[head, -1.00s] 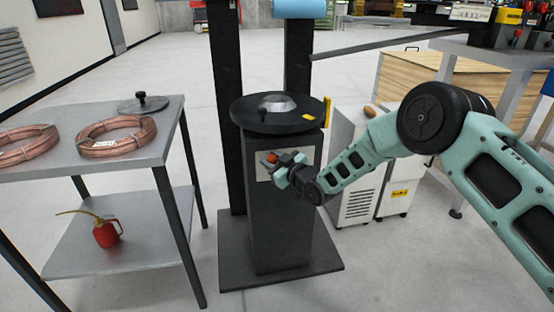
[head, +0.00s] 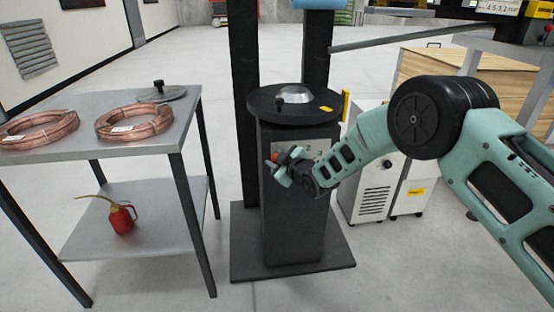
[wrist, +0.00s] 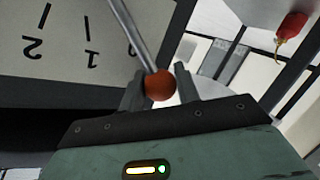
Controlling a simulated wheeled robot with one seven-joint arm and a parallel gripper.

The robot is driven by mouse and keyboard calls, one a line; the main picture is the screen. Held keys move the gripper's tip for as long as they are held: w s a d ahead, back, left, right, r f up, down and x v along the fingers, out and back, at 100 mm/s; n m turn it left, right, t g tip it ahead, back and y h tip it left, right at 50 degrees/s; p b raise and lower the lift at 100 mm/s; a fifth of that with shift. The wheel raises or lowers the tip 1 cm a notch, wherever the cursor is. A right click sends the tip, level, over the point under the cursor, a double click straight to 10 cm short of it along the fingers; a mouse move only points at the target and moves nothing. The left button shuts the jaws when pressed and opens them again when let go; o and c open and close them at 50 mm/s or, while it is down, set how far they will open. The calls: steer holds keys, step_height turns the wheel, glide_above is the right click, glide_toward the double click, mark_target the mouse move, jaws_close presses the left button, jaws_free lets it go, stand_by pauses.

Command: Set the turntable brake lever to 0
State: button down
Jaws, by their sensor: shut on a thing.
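The brake lever is a thin metal rod (wrist: 133,35) with an orange-red ball knob (wrist: 160,85). The knob sits between the two dark fingers of my gripper (wrist: 158,78), which is shut on it. In the wrist view the rod crosses the pale scale plate (wrist: 65,20), where 2 and 1 read upside down. The rod partly covers a mark to the right of 1, probably the 0. In the head view my gripper (head: 277,168) is at the left front of the dark turntable pedestal (head: 290,225), and the knob is partly hidden.
A round dark turntable (head: 310,117) tops the pedestal. A grey metal table (head: 70,160) at left holds copper coils (head: 135,122), with a red oil can (head: 121,218) on its lower shelf. White cabinets (head: 365,190) stand right, behind my arm. Floor between table and pedestal is clear.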

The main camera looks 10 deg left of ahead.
steer(key=shift+s+f, duration=0.1)
steer(key=c, duration=1.3)
jaws_free()
steer(key=shift+a, duration=0.1)
steer(key=shift+s+d, duration=0.25)
steer(key=shift+d, duration=0.05)
steer(key=p+v, duration=0.2)
steer(key=v, duration=1.4)
steer(key=shift+s+d, duration=0.2)
